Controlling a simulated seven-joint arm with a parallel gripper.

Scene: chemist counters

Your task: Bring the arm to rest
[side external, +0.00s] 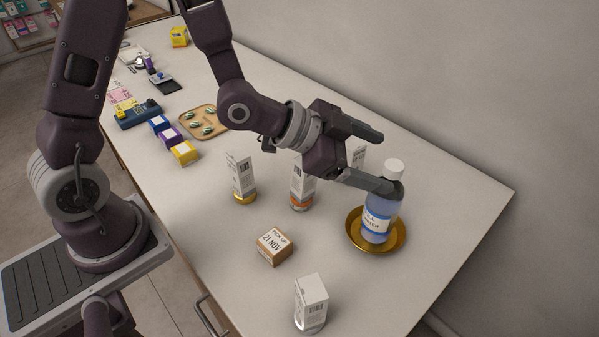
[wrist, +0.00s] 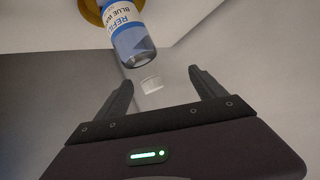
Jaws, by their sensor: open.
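My gripper (side external: 383,161) is at the end of my arm, stretched out over the right part of the counter. Its two fingers are wide apart, with nothing gripped between them. A bottle (side external: 378,217) with blue contents, a white label and a white cap stands upright in a round gold dish (side external: 399,244). One finger shows close beside the bottle's upper part in the side view; I cannot tell whether it touches.
White cartons stand near the gripper, at left (side external: 241,175), below it (side external: 302,181) and in front (side external: 311,299). A brown pick-up box (side external: 274,247) lies between. A tan tray (side external: 184,124) and small coloured boxes are farther left. The wall runs behind the counter (side external: 455,192).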

